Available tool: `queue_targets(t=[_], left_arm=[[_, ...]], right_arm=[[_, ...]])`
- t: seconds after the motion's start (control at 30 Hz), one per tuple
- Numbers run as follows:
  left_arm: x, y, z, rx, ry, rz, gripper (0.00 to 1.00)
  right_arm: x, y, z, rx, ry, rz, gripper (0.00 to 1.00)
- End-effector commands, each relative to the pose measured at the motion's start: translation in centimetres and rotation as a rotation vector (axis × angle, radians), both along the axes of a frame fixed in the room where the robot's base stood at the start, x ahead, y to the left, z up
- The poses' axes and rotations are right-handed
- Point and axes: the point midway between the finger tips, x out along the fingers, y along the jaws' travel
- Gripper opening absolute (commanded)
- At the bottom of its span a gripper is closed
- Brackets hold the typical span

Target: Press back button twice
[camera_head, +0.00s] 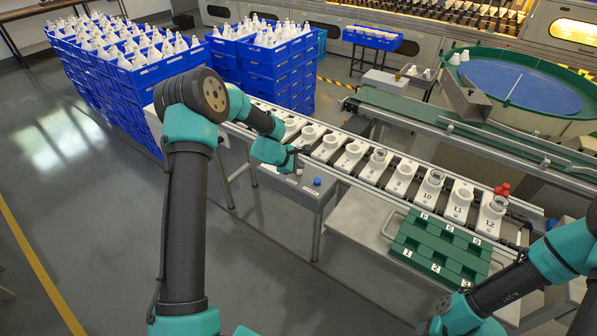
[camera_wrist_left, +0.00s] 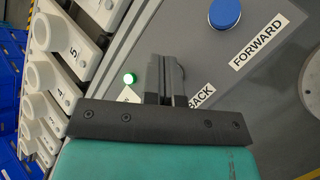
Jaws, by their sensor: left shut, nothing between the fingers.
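My left gripper (camera_head: 296,163) is shut and empty, its fingers reaching over the grey control panel (camera_head: 288,186) beside the conveyor. In the left wrist view the closed fingers (camera_wrist_left: 166,72) stand over the panel next to the BACK label (camera_wrist_left: 203,95). The back button itself is hidden behind the fingers, so I cannot tell whether they touch it. The blue button (camera_wrist_left: 224,12) by the FORWARD label (camera_wrist_left: 257,42) is uncovered and also shows in the head view (camera_head: 317,182). A small green light (camera_wrist_left: 129,78) is lit. My right gripper (camera_head: 440,318) is low at the right, its jaws unclear.
The conveyor carries numbered white sockets (camera_head: 402,180), some holding glass pieces. A green numbered tray (camera_head: 440,250) lies in front of it. Blue crates (camera_head: 115,75) of white bulbs stand behind at the left. A red item (camera_head: 502,189) sits near socket 12.

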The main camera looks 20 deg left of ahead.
Motion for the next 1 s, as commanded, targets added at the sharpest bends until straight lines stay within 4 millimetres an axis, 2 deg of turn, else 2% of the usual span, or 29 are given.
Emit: queue_targets(t=[0.53, 1.0], left_arm=[[0.0, 0.0, 0.8, 0.001, -0.001, 0.000, 0.00], [0.0, 0.0, 4.4, 0.000, -0.001, -0.001, 0.00]], right_arm=[[0.0, 0.0, 0.0, 0.000, 0.000, 0.000, 0.43], [0.0, 0.0, 0.0, 0.000, 0.000, 0.000, 0.43]])
